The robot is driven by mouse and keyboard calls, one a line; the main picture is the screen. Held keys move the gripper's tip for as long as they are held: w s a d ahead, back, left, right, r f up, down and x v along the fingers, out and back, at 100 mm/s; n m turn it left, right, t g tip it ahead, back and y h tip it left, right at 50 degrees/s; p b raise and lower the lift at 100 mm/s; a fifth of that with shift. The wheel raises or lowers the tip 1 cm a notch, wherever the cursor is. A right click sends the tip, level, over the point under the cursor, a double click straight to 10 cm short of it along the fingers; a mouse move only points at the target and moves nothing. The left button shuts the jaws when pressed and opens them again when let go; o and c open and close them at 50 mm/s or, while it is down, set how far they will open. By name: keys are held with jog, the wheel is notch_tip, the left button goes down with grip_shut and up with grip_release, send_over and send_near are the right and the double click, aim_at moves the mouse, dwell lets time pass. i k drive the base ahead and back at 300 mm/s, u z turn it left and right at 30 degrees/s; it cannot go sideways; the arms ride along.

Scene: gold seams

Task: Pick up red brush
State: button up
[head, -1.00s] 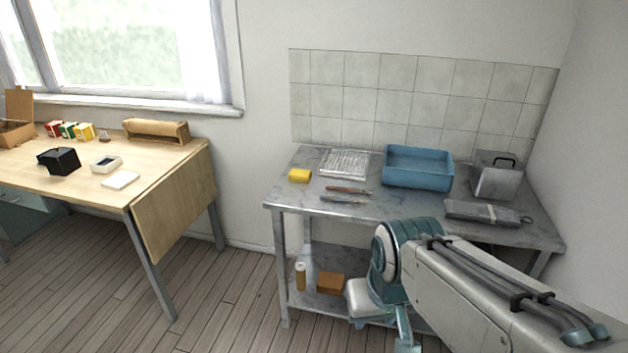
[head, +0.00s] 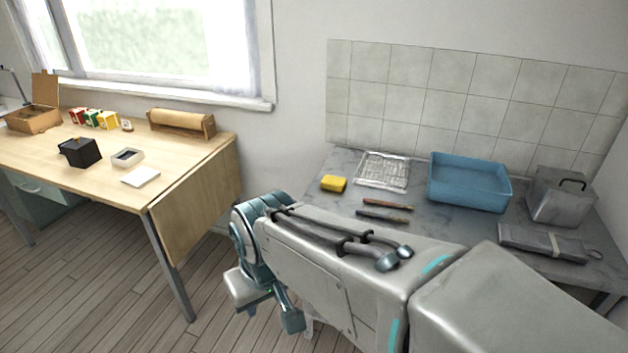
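A thin reddish-brown brush (head: 388,204) lies on the grey marble-topped table (head: 330,205), in front of the wire rack. A dark, bluish thin tool (head: 383,216) lies nearly parallel just in front of it. The reddish one looks like the red brush. My gripper (head: 272,312) is at the lower end of my arm, in front of and left of the marble table, well apart from the brush. I see nothing held.
On the marble table are a yellow sponge (head: 333,184), a wire rack (head: 383,171), a blue basin (head: 468,182), a grey metal box (head: 559,196) and a grey roll (head: 546,243). A wooden table (head: 200,160) stands left, with a gap of floor between.

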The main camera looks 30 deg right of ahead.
aim_at(378, 202)
jog(key=z, duration=0.05)
jog(key=i, duration=0.7)
jog(key=z, duration=0.7)
jog(key=i, duration=0.6)
jog(key=z, duration=0.6)
